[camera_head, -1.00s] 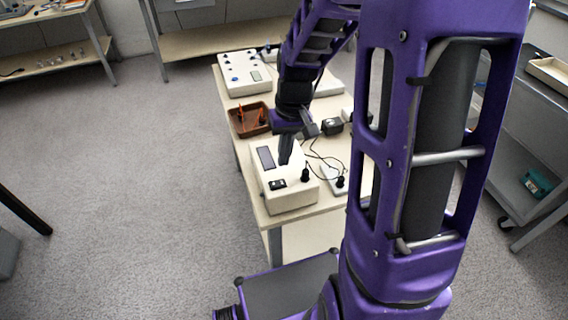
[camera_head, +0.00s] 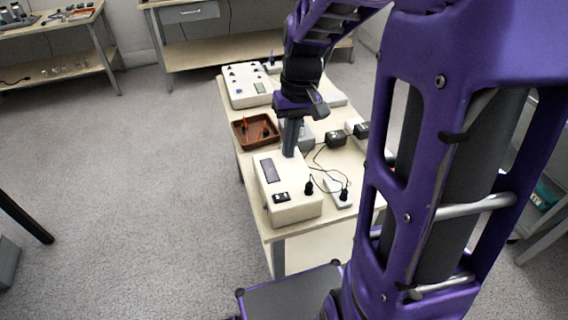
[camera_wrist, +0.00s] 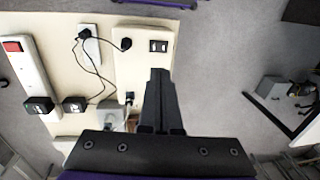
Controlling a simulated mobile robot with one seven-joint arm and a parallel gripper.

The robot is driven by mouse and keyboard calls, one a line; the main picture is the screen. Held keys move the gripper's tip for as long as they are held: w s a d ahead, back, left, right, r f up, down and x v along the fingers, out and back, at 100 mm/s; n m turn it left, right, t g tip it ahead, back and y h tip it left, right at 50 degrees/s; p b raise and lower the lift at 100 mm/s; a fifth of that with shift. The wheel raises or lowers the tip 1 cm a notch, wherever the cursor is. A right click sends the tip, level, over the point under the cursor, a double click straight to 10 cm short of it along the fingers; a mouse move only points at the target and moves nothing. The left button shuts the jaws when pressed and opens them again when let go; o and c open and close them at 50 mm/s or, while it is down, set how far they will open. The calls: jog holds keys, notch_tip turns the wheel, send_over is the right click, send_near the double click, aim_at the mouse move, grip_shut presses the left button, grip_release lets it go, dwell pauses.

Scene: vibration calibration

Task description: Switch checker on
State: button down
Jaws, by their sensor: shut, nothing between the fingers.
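The checker is a cream box (camera_head: 297,211) at the near end of the table, with a dark display (camera_head: 269,170) and a small black switch panel (camera_head: 282,197) on top. My gripper (camera_head: 289,153) is shut and empty, pointing down at the checker's back part, away from the switch panel. I cannot tell if its tips touch the box. In the wrist view, the shut fingers (camera_wrist: 160,73) lie over the checker (camera_wrist: 134,66). The display is not visible there.
A black plug (camera_head: 309,187) stands on the checker; its cable runs to a white power strip (camera_head: 337,191). A brown tray (camera_head: 240,138), black adapters (camera_head: 335,138) and another cream device (camera_head: 246,94) are farther back. A red switch (camera_wrist: 12,47) shows on a white strip.

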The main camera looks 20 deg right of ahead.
aim_at(277, 197)
jog(key=shift+w+a+r+b, duration=0.1)
jog(key=shift+a+b, duration=0.2)
jog(key=shift+a, duration=0.2)
jog(key=f+b, duration=0.1)
jog(key=f, duration=0.3)
jog(key=a+f+b, duration=0.1)
jog(key=f, duration=0.4)
jog(key=f+b, duration=0.1)
jog(key=f, duration=0.4)
jog(key=shift+a, duration=0.4)
jog(key=shift+a+f, duration=0.1)
jog(key=shift+f, duration=0.15)
